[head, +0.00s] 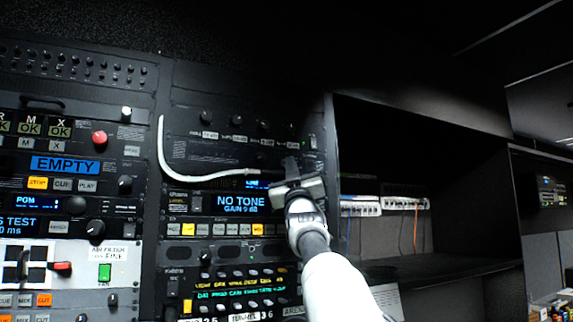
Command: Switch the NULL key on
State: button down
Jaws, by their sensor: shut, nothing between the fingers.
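The middle rack panel (180,250) holds a dark display (236,203) reading "NO TONE GAIN 9 dB". A row of small keys (218,229) runs below the display, with a yellow key (188,229) lit near the left and an orange-yellow key (260,229) lit near the right. The key labels are too small to read, so I cannot tell which key is NULL. My gripper (290,166) is shut and empty in front of the panel, right of the display and above the key row. It hides part of the panel; its distance from the surface is unclear.
A white cable (165,155) curves down the panel's left side and runs right towards my gripper. Several knobs (236,120) sit above. The left rack has a red knob (99,137) and "EMPTY" display (66,166). A dark open shelf (420,265) lies to the right.

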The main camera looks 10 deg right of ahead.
jog(key=shift+w, duration=0.25)
dwell(0.3)
jog(key=shift+s+d+b, duration=0.15)
jog(key=shift+s+b, duration=0.55)
jog(key=shift+b, duration=0.15)
jog(key=s+b, duration=0.1)
jog(key=s+d+b, duration=0.1)
jog(key=s+b, duration=0.2)
jog(key=shift+s+d+b, duration=0.3)
jog(key=shift+s+b, duration=0.05)
jog(key=shift+b, duration=0.05)
